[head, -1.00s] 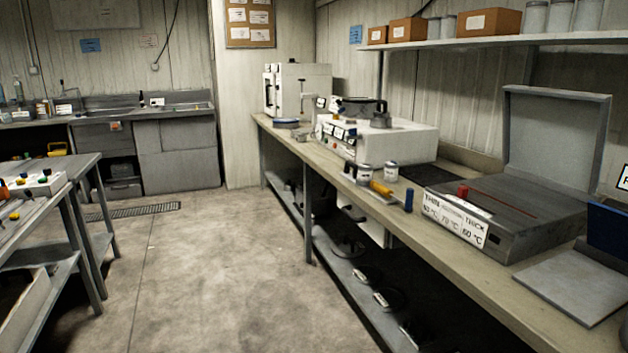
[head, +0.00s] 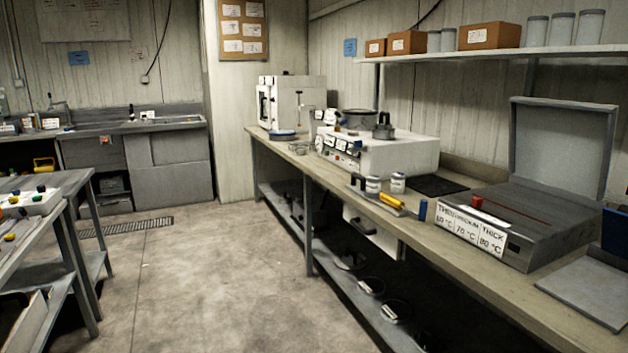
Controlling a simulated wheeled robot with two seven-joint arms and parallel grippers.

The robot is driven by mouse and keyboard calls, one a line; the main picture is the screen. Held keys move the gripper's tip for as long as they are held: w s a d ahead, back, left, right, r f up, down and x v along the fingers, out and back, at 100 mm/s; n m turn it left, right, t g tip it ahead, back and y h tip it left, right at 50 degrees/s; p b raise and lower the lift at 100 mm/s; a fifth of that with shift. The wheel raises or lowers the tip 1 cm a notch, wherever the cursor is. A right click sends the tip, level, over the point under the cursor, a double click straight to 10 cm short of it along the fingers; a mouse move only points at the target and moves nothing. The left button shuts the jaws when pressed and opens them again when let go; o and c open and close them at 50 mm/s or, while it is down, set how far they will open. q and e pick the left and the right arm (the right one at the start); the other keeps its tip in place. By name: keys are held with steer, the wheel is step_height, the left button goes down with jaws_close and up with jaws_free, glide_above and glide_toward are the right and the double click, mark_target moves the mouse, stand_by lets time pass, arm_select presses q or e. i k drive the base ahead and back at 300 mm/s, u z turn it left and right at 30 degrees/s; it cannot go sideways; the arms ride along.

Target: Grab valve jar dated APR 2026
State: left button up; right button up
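Two small white jars with labels stand side by side on the long right workbench, a left jar (head: 373,184) and a right jar (head: 397,182). They are in front of a white machine. Their label text is too small to read, so I cannot tell whether either is the valve jar dated APR 2026. Larger pale jars (head: 562,28) stand on the wall shelf, with no readable date. Neither of my grippers shows in the head view.
The workbench (head: 520,285) runs along the right, with a yellow-handled tool (head: 391,201), a blue cylinder (head: 422,210) and an open grey heater box (head: 510,235). A grey table (head: 75,185) stands at left. The concrete floor (head: 200,290) between them is clear.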

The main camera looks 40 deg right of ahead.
mark_target(373, 183)
steer(key=u, duration=0.05)
steer(key=i, duration=2.15)
steer(key=z, duration=0.65)
